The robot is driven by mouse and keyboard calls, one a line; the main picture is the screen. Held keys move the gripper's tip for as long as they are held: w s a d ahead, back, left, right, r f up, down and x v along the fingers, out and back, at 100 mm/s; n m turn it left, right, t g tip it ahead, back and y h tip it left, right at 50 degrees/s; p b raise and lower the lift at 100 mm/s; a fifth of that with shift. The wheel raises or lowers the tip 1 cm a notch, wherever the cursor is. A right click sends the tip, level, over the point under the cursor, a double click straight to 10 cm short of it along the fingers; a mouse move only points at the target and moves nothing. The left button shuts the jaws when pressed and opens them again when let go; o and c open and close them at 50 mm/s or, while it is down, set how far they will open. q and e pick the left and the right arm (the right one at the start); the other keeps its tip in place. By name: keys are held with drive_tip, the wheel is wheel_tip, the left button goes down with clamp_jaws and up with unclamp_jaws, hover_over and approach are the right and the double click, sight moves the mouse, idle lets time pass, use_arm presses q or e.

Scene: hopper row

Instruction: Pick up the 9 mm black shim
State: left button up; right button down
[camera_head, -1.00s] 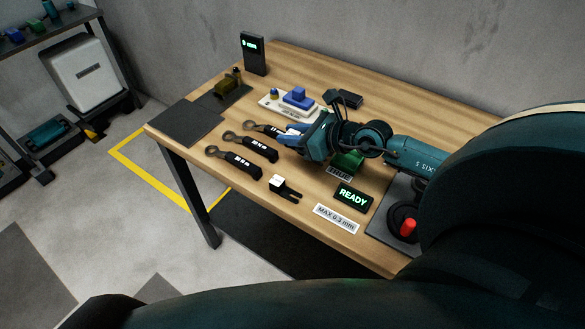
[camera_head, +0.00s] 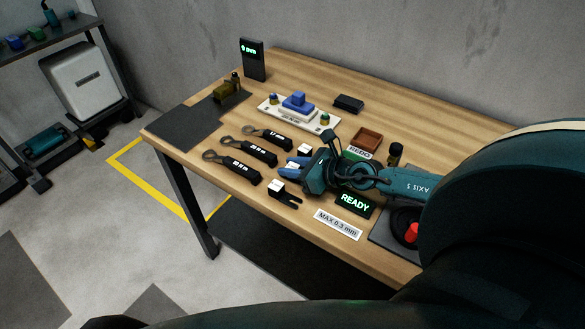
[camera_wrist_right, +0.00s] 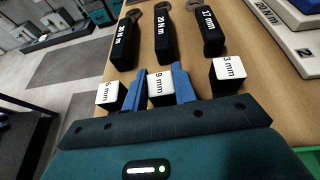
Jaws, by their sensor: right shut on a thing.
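My right gripper (camera_wrist_right: 160,90) is shut on this block, with one blue finger at each side. In the head view my right gripper (camera_head: 292,170) is low over the front half of the table, and the held block is hard to make out. Whether the shim touches the table I cannot tell. My left gripper is not in view.
A white block marked 6 mm (camera_wrist_right: 110,94) stands close on the left, one marked 3 mm (camera_wrist_right: 228,73) on the right. Several black-handled wrenches (camera_head: 249,150) lie beyond the fingers. A READY display (camera_head: 355,203) and red button (camera_head: 411,232) stand at the right.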

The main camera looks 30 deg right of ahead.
drive_tip(key=shift+f, duration=0.2)
drive_tip(key=c, duration=1.3)
unclamp_jaws()
drive_tip(key=shift+o, duration=0.9)
drive_tip(key=shift+b, duration=0.3)
